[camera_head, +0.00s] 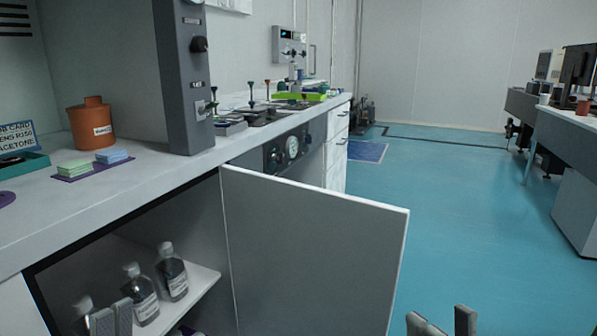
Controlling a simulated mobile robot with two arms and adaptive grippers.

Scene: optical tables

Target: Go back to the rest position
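My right gripper (440,318) is at the bottom edge, right of the open cabinet door. Its two grey fingertips stand apart with nothing between them. My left gripper (112,317) is at the bottom left, in front of the open cabinet. Its two fingertips appear close together in this view, and how far apart they are is unclear. Its lower part is cut off by the frame. No object shows held in either gripper.
The open cabinet door (310,250) juts out between my grippers. Bottles (172,272) stand on the cabinet shelf (204,279). The counter (160,178) holds an orange jar (91,123) and sponges. Blue floor (470,220) is clear to the right, before another bench (575,140).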

